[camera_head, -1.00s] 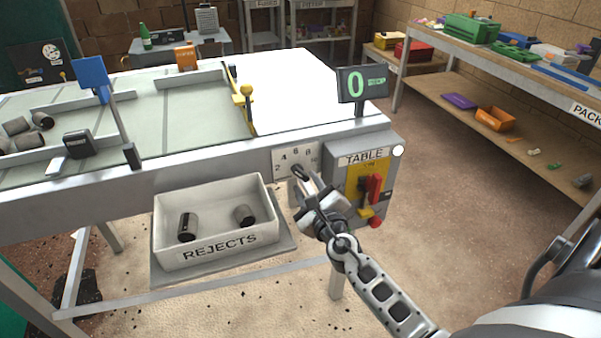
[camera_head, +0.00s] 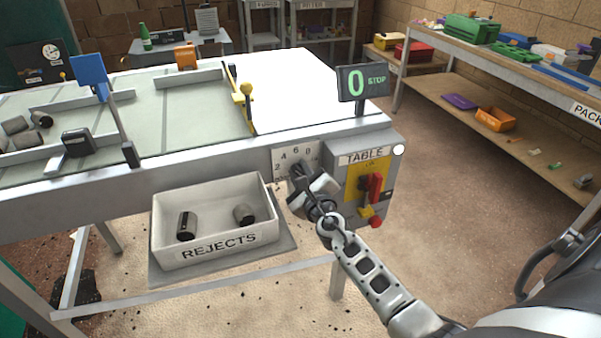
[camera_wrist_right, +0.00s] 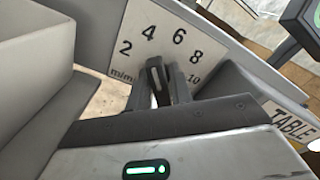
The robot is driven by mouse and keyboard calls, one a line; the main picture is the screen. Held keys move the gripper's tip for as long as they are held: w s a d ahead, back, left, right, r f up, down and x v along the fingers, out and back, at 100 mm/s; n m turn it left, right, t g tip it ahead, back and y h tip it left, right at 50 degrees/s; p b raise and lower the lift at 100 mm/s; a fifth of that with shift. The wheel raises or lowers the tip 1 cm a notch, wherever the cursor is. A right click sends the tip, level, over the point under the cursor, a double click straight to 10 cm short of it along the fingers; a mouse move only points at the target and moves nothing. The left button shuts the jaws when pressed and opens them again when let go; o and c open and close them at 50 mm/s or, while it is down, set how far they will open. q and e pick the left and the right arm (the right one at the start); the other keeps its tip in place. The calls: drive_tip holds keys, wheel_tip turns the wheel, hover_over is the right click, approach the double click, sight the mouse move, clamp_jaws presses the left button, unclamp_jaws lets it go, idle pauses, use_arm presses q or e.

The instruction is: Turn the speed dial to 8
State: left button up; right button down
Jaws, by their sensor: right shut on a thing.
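The speed dial's white scale plate (camera_head: 283,157) is on the table's front edge, with numbers from 2 to 10. It also shows in the right wrist view (camera_wrist_right: 143,50), with "min" at its low end. My right gripper (camera_head: 298,172) is at the dial, shut on its dark knob (camera_wrist_right: 155,74). The gripper body and fingers hide most of the knob, and I cannot tell surely which number it points to. My left gripper is not in view.
The display (camera_head: 363,83) above reads 0 STOP. The TABLE switch box (camera_head: 352,172), with red handle (camera_head: 375,185) and red button (camera_head: 376,222), is close to the right of my gripper. The REJECTS bin (camera_head: 215,238) is close to the left, holding two dark plugs.

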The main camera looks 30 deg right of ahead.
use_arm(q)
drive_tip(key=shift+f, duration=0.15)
use_arm(e)
drive_tip(key=shift+m, duration=1.3)
drive_tip(key=m+b, duration=0.1)
drive_tip(key=m, duration=0.3)
drive_tip(key=m+b, duration=0.1)
drive_tip(key=m, duration=0.2)
drive_tip(key=shift+f, duration=0.1)
drive_tip(key=m, duration=0.3)
drive_tip(key=shift+m+b, duration=0.3)
drive_tip(key=shift+b, duration=0.05)
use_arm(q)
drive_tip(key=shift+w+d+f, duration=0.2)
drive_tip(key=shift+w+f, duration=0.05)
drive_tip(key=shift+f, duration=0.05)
use_arm(e)
drive_tip(key=shift+m, duration=1.2)
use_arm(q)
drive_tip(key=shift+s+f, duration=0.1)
